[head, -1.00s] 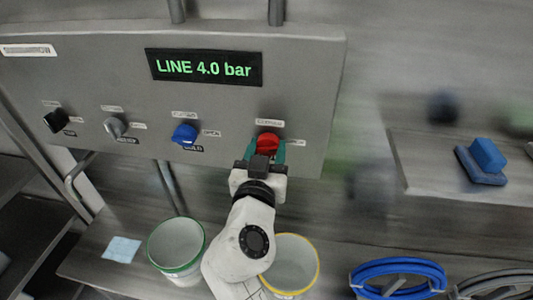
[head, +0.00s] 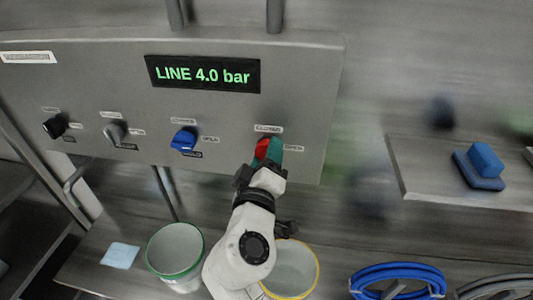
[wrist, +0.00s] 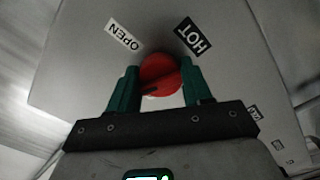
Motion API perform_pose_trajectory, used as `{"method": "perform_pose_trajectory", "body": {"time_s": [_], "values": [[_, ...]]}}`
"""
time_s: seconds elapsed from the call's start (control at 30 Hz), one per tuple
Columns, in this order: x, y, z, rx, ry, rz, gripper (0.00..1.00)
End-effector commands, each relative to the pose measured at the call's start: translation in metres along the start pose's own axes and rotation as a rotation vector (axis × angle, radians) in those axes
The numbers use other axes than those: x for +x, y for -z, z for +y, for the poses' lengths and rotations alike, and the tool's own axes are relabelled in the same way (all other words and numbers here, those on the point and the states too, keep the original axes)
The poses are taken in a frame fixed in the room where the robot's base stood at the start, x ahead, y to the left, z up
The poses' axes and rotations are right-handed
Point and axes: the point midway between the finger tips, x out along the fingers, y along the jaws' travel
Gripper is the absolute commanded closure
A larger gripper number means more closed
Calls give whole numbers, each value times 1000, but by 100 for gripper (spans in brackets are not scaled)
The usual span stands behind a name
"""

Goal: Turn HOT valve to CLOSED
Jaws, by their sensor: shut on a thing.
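The red HOT valve knob (head: 262,148) is at the right end of the grey panel's knob row. A label reading CLOSED (head: 268,129) is above it and one reading OPEN (head: 293,148) is to its right. My gripper (head: 268,155) is shut on the knob, its green fingers on either side. In the wrist view the red knob (wrist: 160,76) sits between the fingers of my gripper (wrist: 160,70), with OPEN at upper left and HOT at upper right. The knob's exact pointing is partly hidden by the fingers.
Blue (head: 184,140), grey (head: 115,132) and black (head: 55,126) knobs line the panel to the left. The display (head: 204,73) reads LINE 4.0 bar. Green-rimmed (head: 175,248) and yellow-rimmed (head: 316,268) buckets stand below, near my arm. A shelf with blue blocks (head: 485,160) is at right.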

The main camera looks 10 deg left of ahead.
Motion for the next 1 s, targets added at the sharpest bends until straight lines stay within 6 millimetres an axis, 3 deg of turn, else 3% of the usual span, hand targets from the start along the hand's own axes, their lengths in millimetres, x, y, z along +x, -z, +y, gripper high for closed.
{"method": "perform_pose_trajectory", "body": {"time_s": [0.5, 1.0], "values": [[0, 1, 0, -320, 2, 2, 81], [0, 0, -1, -372, 2, 2, 81]]}}
